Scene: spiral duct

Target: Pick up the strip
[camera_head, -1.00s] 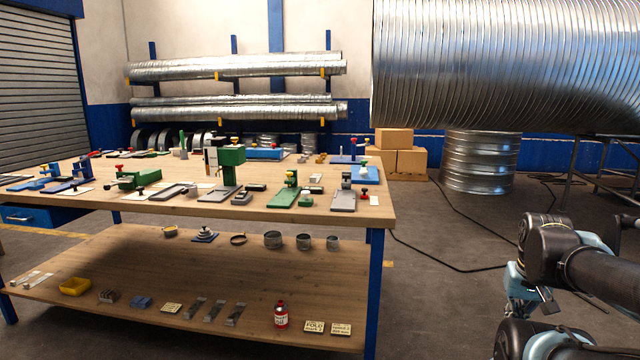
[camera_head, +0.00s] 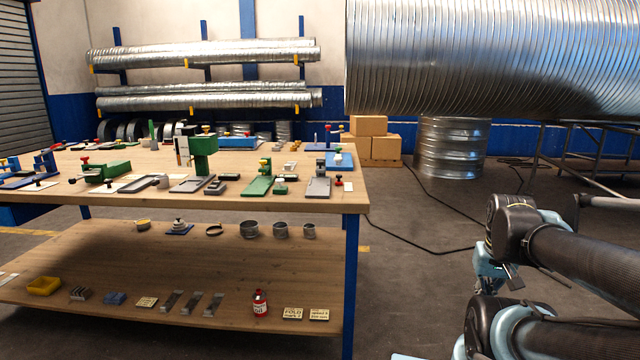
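Several thin grey metal strips lie side by side on the lower shelf of the workbench: a left one (camera_head: 171,300), a middle one (camera_head: 192,302) and a right one (camera_head: 214,303). I cannot tell which of them is the strip. My arm is folded at the right edge, far from the shelf. A small pale-blue and dark part below its upper joint may be my gripper (camera_head: 487,282); it is partly hidden, and its fingers cannot be made out.
The wooden lower shelf (camera_head: 120,262) also holds a yellow tray (camera_head: 44,286), a red bottle (camera_head: 260,303) and small signs. Green and blue tools crowd the bench top (camera_head: 225,198). A blue leg (camera_head: 350,285) stands at the bench's right corner. Open floor lies right of it, with cables.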

